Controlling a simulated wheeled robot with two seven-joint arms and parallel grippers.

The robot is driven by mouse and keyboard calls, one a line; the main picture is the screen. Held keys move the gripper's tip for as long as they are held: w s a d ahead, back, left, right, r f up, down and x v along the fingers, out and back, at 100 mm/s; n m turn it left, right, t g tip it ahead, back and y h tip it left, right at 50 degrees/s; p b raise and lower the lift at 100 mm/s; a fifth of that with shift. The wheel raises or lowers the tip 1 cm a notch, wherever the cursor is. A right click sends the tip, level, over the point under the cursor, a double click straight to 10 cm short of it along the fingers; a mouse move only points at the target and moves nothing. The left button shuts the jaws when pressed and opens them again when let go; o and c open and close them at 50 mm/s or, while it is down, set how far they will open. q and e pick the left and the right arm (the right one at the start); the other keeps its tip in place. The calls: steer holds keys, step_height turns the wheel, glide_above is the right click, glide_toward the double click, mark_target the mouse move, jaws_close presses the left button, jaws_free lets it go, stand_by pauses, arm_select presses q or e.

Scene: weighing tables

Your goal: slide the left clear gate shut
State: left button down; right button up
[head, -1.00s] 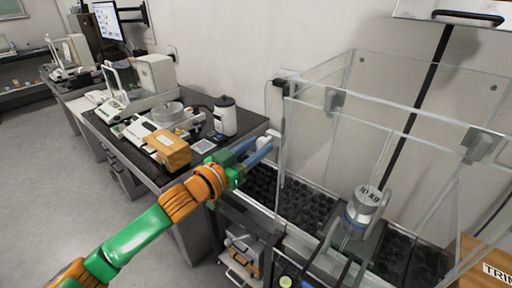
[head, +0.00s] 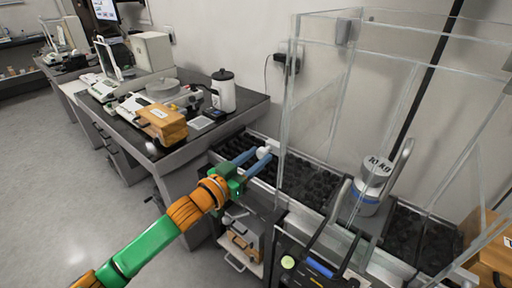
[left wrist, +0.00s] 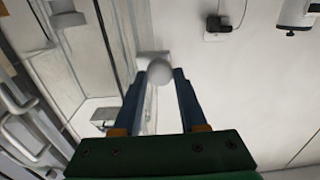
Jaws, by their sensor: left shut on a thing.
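The clear gate (head: 287,125) is a see-through panel at the left side of a clear enclosure; its exact edges are hard to make out. A white round knob (head: 263,153) stands at its left. My left gripper (head: 257,160) is shut on this knob, with its blue fingers on either side of it. In the left wrist view the knob (left wrist: 159,71) sits between the fingertips of my left gripper (left wrist: 165,78). My right gripper is not in view.
A 10 kg weight (head: 372,180) stands inside the enclosure, among black-filled trays (head: 305,178). A dark table (head: 180,140) to the left holds a wooden block (head: 162,122), a balance and a white canister (head: 223,90). Grey floor is clear at left.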

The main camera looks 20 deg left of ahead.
arm_select(q)
step_height(320, 180, down, 10)
steer(key=b, duration=0.5)
steer(key=shift+f, duration=0.15)
steer(key=shift+c, duration=2.3)
jaws_free()
steer(key=shift+f, duration=0.1)
steer(key=v, duration=0.7)
